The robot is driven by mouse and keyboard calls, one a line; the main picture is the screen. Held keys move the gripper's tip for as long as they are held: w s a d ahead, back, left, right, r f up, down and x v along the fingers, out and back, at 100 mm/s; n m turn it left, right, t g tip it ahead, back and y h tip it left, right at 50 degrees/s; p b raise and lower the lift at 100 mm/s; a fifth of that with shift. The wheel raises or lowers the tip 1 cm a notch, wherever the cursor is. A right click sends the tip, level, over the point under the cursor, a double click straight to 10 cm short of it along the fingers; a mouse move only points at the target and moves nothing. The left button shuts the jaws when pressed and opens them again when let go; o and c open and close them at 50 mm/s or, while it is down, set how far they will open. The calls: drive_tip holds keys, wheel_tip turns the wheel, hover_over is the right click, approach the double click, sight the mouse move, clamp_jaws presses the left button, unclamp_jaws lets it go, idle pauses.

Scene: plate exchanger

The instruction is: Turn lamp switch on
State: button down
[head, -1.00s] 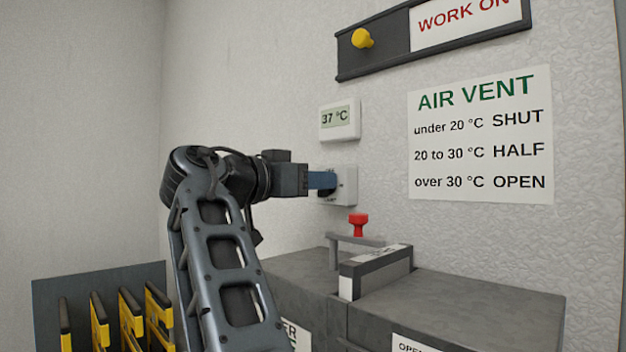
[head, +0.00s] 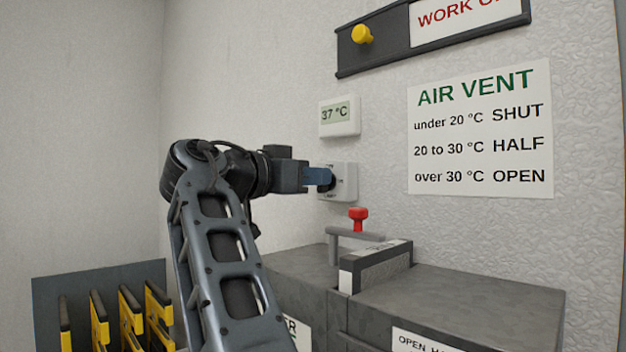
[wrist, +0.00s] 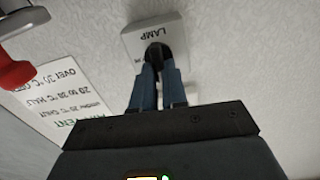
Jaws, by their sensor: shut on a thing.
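The lamp switch is a white wall plate (head: 348,182) with a dark knob (head: 330,182), below the thermometer display in the head view. In the wrist view the plate (wrist: 176,28) reads "LAMP" and the knob (wrist: 157,52) sits between my fingertips. My gripper (head: 321,178) has blue fingers and is shut on the knob; the fingers also show in the wrist view (wrist: 158,80). The fingers cover part of the knob, and its exact setting is hard to read.
A display (head: 340,115) reads 37 °C above the switch. An AIR VENT sign (head: 480,130) hangs to the right. Below are a grey cabinet (head: 460,300) and a red knob (head: 358,217) on a handle. A rack of yellow-edged plates (head: 130,315) stands at lower left.

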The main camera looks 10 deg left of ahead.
drive_tip(key=shift+s+d+f+m+b, duration=0.1)
drive_tip(key=shift+f+m+b, duration=0.1)
drive_tip(key=shift+m+b, duration=2)
drive_tip(key=shift+s+d+f+m+b, duration=0.15)
drive_tip(key=shift+m+b, duration=0.65)
drive_tip(key=shift+m, duration=2.8)
drive_tip(key=shift+s+d+f+m+b, duration=0.1)
drive_tip(key=shift+f+m+b, duration=0.15)
drive_tip(key=shift+m+b, duration=1.95)
drive_tip(key=shift+m+p, duration=0.7)
drive_tip(key=shift+m, duration=0.1)
drive_tip(key=c, duration=1.2)
unclamp_jaws()
drive_tip(key=shift+o, duration=0.2)
drive_tip(key=v, duration=0.7)
drive_tip(key=shift+s+a, duration=0.25)
drive_tip(key=shift+s, duration=0.05)
